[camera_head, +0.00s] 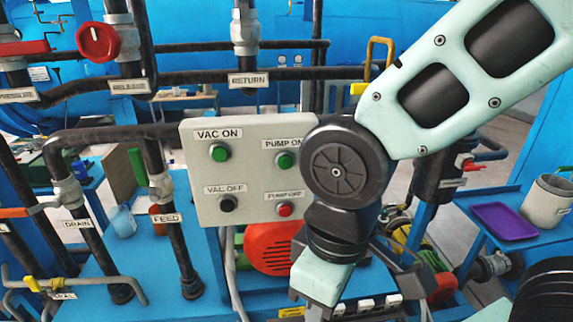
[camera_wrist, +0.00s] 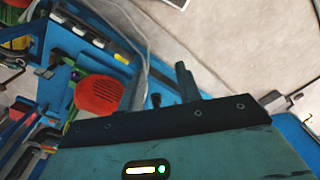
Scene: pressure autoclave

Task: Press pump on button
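The control panel (camera_head: 250,195) is a pale upright box at the centre of the head view. Its green pump on button (camera_head: 285,160) is at upper right under the PUMP ON label (camera_head: 281,143), whose right end is covered by my arm. A green vac on button (camera_head: 220,153) is at upper left, a black vac off button (camera_head: 228,203) at lower left and a red pump off button (camera_head: 285,209) at lower right. My gripper (camera_wrist: 161,66) shows two fingers apart with nothing between them. In the head view my wrist hangs low, in front and right of the panel, apart from the buttons.
Dark pipes with valves, including a red release knob (camera_head: 98,42), stand left of and above the panel. A red motor cover (camera_head: 270,247) is below it. A purple tray (camera_head: 503,221) and a grey pot (camera_head: 547,201) are at right.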

